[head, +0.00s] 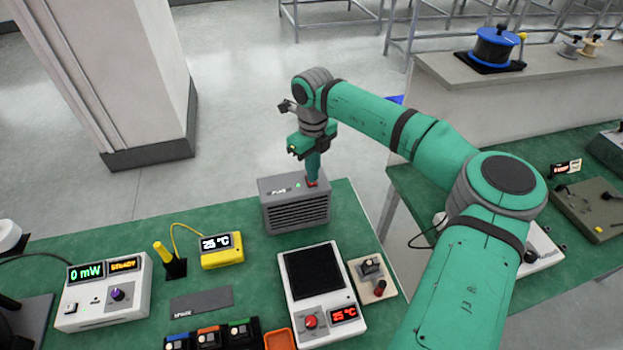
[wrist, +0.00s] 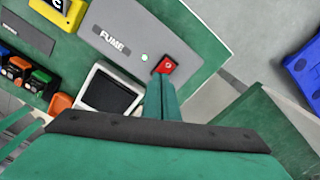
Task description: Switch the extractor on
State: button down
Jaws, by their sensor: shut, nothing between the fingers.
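The extractor (head: 296,214) is a grey box with a slatted front, standing on the green bench at its far edge. Its top also shows in the wrist view (wrist: 124,38), labelled FUME, with a small pale green light (wrist: 145,57) and a red rocker switch (wrist: 165,65). My gripper (head: 312,182) points down over the right end of the extractor's top. In the wrist view its closed fingertips (wrist: 162,76) are right at the near edge of the red switch. I cannot tell whether they touch it. The fingers are together and hold nothing.
On the bench stand a yellow thermometer (head: 221,250), a white power meter (head: 103,290), a hotplate-like unit (head: 320,295) reading 25 °C and a small beige switch block (head: 372,278). A second bench (head: 420,185) is at the right. A pillar (head: 125,80) stands behind, left.

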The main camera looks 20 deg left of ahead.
notch_tip(320, 180, up, 6)
dwell(0.7)
jog(key=shift+a, duration=0.15)
jog(key=shift+w, duration=0.15)
